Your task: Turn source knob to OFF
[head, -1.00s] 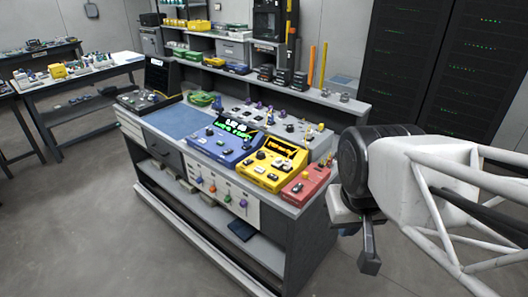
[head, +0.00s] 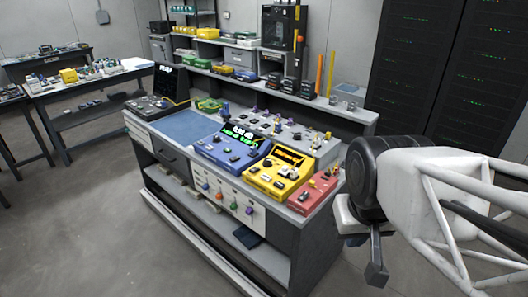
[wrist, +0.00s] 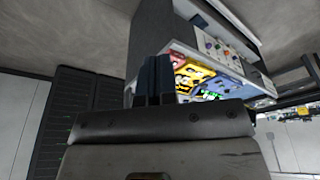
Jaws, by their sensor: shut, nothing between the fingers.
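The workbench (head: 200,250) carries a blue device (head: 232,146) with a green lit display, a yellow device (head: 279,171) with an orange lit display, and a red device (head: 314,192) at the near right end. Small knobs show on them, but labels and pointer positions are too small to read. I cannot tell which knob is the source knob. My gripper (head: 376,272) is shut and empty, hanging right of the red device and apart from the bench. In the wrist view, its dark fingers (wrist: 152,80) are together, with the yellow device (wrist: 190,75) beyond them.
A raised shelf with small dark boxes and bottles runs along the bench's back. Tall server racks (head: 450,80) stand behind my arm. A second table (head: 100,100) with loose items stands at the left. The floor in front of the bench is clear.

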